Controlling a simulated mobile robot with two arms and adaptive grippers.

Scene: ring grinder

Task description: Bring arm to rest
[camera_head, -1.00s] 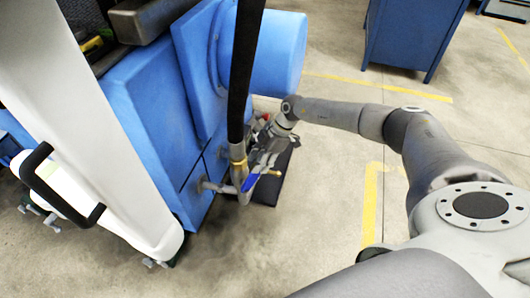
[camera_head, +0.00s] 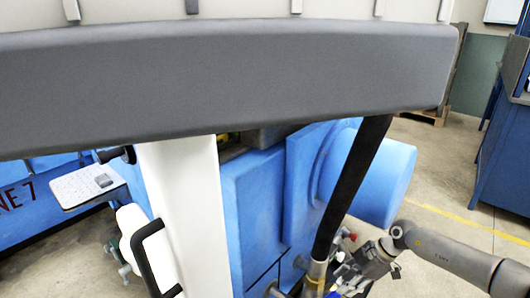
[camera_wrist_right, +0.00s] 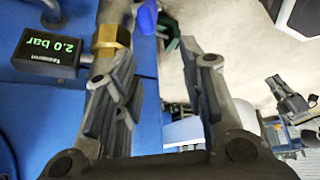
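My right gripper (camera_head: 345,280) is low in the head view, its arm coming in from the right. It is beside the lower end of the black hose (camera_head: 350,185) and the blue machine (camera_head: 252,195). In the right wrist view, its two fingers (camera_wrist_right: 157,55) stand apart with nothing between them. The left finger overlaps the brass fitting (camera_wrist_right: 110,37) on a pipe; I cannot tell whether they touch. A grey gripper-like shape (camera_wrist_right: 285,95) at the right of that view may be my left gripper; its state is unclear. The left arm is not visible in the head view.
A small gauge (camera_wrist_right: 50,50) reads 2.0 bar, upside down, near the right gripper, with a blue handle (camera_wrist_right: 147,17) close by. A dark grey panel (camera_head: 220,80) spans the upper head view. Floor (camera_head: 435,165) is clear between machine and blue cabinet (camera_head: 505,155).

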